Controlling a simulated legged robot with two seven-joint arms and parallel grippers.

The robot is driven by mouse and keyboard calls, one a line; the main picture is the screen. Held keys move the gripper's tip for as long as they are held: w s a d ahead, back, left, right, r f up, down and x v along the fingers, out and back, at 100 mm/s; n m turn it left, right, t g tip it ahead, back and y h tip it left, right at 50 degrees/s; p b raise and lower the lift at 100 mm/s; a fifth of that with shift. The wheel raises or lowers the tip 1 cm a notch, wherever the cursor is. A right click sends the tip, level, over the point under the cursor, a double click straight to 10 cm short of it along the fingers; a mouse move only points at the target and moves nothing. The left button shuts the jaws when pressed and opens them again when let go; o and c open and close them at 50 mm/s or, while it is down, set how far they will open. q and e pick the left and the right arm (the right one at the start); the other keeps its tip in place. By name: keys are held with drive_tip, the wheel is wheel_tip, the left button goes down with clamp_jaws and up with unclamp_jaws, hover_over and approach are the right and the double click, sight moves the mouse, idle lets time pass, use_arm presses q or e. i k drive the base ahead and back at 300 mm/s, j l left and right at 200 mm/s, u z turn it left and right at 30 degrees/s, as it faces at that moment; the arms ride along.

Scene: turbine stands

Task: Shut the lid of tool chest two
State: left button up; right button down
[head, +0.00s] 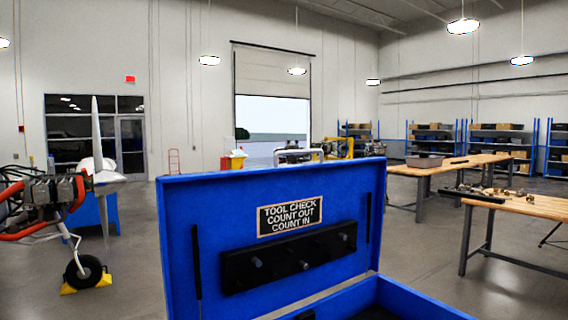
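A blue tool chest (410,302) is close in front of me at the bottom of the head view. Its lid (272,185) stands raised, with its inner face toward me. The lid carries a label (289,215) reading "TOOL CHECK COUNT OUT COUNT IN" and a black holder (290,257) with several pegs. Dark struts show near the lid's left and right sides. Only part of the chest's rim and dark inside shows; the rest is cut off by the lower edge. No number on the chest is visible. Neither of my grippers is in view.
Wooden workbenches (530,203) stand to the right, with parts on them. An aircraft engine and a wheel (84,270) with yellow chocks stand at left. Blue shelves (497,145) line the back right. Grey floor is open on both sides of the chest.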

sight(246, 243)
drive_tip(key=k+u, duration=0.3)
drive_tip(key=k+j+u, duration=0.2)
drive_tip(key=k+u, duration=0.15)
drive_tip(key=i+j+u, duration=0.6)
drive_tip(key=u, duration=0.15)
drive_tip(key=i+u, duration=0.35)
drive_tip(key=i, duration=0.15)
drive_tip(key=i+l+z, duration=0.25)
drive_tip(key=i, duration=0.35)
drive_tip(key=i+z, duration=0.2)
drive_tip(key=i, duration=0.35)
drive_tip(key=i+j+z, duration=0.25)
drive_tip(key=i, duration=0.35)
drive_tip(key=i+j+z, duration=0.1)
drive_tip(key=i+z, duration=0.15)
drive_tip(key=i, duration=0.35)
drive_tip(key=i+l+z, duration=0.1)
drive_tip(key=i+z, duration=0.55)
drive_tip(key=z, duration=0.2)
drive_tip(key=i+z, duration=0.4)
drive_tip(key=i+j+z, duration=0.2)
drive_tip(key=z, duration=0.2)
